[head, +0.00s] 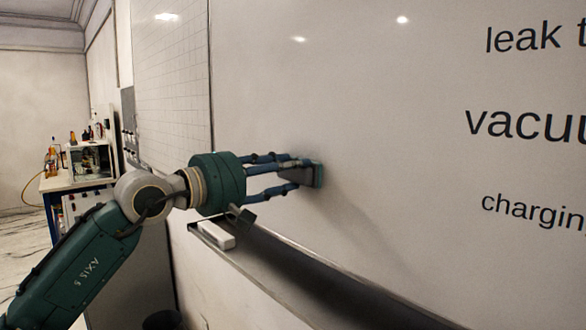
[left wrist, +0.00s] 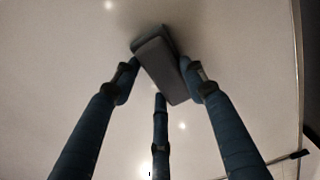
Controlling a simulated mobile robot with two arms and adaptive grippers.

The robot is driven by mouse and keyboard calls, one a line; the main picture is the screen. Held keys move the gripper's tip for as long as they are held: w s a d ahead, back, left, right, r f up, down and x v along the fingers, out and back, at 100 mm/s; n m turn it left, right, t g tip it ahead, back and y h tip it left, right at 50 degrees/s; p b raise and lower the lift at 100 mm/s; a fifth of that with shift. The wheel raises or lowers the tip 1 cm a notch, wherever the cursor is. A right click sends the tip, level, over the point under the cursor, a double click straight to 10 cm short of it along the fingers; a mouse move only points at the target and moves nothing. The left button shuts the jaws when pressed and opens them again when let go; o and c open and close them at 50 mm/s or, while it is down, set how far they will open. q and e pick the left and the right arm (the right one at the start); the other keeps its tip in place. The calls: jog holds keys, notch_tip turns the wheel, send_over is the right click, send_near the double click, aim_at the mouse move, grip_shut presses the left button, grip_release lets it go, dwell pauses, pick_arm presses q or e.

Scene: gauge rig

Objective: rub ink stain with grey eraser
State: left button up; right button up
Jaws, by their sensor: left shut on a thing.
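The grey eraser (head: 317,175) is in my left gripper (head: 303,173), in the middle of the head view. In the left wrist view the eraser (left wrist: 163,70) is a tilted dark grey block between the three fingers of the gripper (left wrist: 158,86). Its far face is at the whiteboard (head: 400,130) and appears to touch it. I see no ink stain in either view; whether it is under the eraser, I cannot tell. My right gripper is not in view.
Below the hand, a dark tray ledge (head: 310,275) runs along the board's lower edge. A white block (head: 216,234) lies at its left end. Large black printed words (head: 525,124) are on the board at right. A bench with bottles (head: 90,160) stands at far left.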

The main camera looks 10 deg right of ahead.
pick_arm(q)
jog(key=w+a, duration=0.1)
jog(key=w, duration=0.1)
jog(key=w+a+p, duration=0.1)
jog(key=w, duration=0.1)
jog(key=shift+a+f, duration=0.1)
jog(key=shift+a, duration=0.3)
